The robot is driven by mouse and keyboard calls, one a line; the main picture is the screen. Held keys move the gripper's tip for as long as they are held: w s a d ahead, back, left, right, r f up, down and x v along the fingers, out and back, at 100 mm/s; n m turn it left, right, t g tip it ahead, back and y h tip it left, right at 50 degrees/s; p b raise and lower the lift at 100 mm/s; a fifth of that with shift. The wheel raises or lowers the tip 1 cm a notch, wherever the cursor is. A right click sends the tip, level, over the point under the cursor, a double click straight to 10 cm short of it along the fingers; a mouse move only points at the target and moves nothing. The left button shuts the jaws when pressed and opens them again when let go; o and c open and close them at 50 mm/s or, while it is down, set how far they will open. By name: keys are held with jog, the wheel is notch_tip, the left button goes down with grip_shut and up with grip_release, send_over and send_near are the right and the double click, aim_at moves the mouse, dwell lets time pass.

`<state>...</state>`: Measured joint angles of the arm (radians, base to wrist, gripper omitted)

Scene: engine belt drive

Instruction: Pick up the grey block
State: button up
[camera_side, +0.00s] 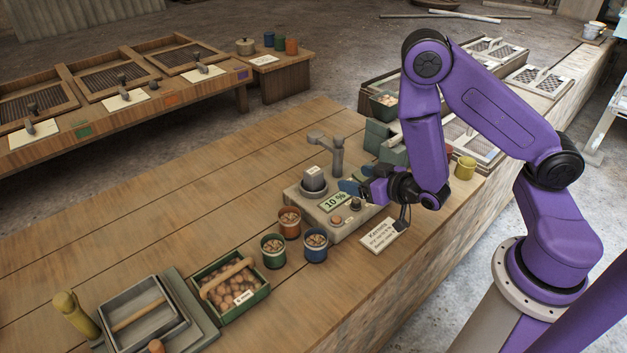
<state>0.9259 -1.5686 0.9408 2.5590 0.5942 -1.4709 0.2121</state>
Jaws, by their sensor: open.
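The grey block (314,179) is a small dark grey piece with a pale label on top. It sits upright in a round holder on the grey device (352,229), whose green panel reads "10 %". My gripper (351,187) is just right of the block, its bluish fingers pointing left toward it. The gripper is open and holds nothing visible. A gap shows between the fingers and the block. My gripper hides part of the device's right side.
A grey post (337,155) with a side arm stands close behind the block. Green, orange and blue cups (289,222) stand in front left. A labelled card (381,236) lies by the device. A green crate (229,283) and grey tray (142,312) are at front left. The left tabletop is clear.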

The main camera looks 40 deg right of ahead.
aim_at(317, 172)
jog(key=x, duration=1.1)
jog(key=shift+w+f, duration=0.2)
jog(key=shift+w, duration=0.15)
jog(key=shift+a+f+x, duration=0.1)
jog(key=shift+f+x, duration=0.05)
jog(key=shift+x, duration=1.2)
jog(key=shift+a+f+x, duration=0.1)
jog(key=shift+f+x, duration=0.1)
jog(key=shift+x, duration=1.15)
jog(key=shift+s, duration=0.15)
jog(key=c, duration=1.2)
jog(key=shift+r, duration=0.1)
jog(key=shift+c, duration=0.2)
